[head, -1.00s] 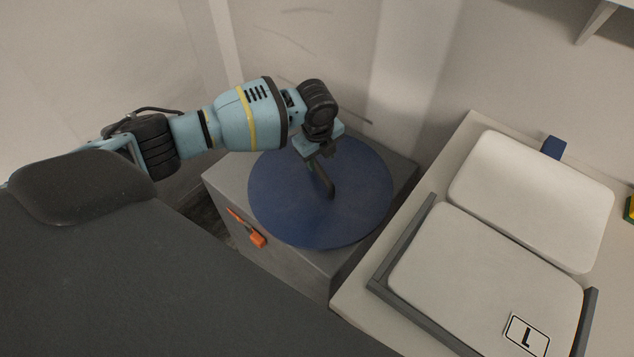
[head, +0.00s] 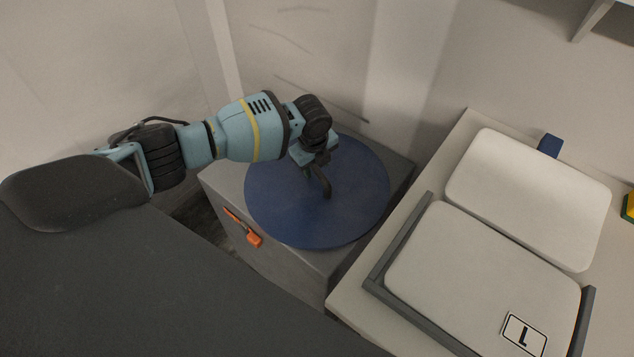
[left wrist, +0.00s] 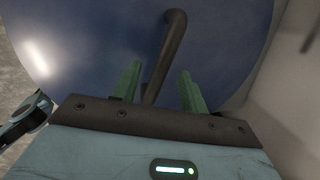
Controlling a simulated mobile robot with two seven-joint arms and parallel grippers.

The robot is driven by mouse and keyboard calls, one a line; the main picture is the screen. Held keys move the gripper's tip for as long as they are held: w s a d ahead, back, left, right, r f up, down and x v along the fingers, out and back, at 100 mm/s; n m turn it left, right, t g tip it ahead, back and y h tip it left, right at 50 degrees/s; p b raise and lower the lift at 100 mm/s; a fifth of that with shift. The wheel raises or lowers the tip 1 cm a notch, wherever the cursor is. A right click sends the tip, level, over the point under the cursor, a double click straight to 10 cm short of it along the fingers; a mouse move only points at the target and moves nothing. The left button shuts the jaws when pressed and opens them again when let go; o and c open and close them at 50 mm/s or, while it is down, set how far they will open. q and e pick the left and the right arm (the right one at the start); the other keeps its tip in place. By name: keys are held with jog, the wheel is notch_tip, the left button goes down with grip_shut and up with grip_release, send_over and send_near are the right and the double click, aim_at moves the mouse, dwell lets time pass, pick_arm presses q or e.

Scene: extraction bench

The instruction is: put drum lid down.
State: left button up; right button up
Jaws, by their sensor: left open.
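The drum lid (head: 345,215) is a round blue disc with a dark bar handle (head: 324,183). It lies on top of a grey box-shaped stand at the centre of the head view. My left gripper (head: 311,172) is over the lid at its handle, reaching in from the left. In the left wrist view, its two green fingers (left wrist: 157,88) stand apart on either side of the handle (left wrist: 172,45), with gaps to it. The lid (left wrist: 90,40) fills much of that view. My right gripper is not in view.
The grey stand (head: 225,188) has an orange-handled latch (head: 254,240) on its front. Walls stand close behind the lid.

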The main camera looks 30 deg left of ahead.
aim_at(317, 168)
pick_arm(q)
jog(key=f, duration=0.3)
jog(key=shift+w+a+f, duration=0.1)
jog(key=shift+w+f, duration=0.05)
jog(key=shift+w, duration=0.2)
grip_shut()
dwell(1.0)
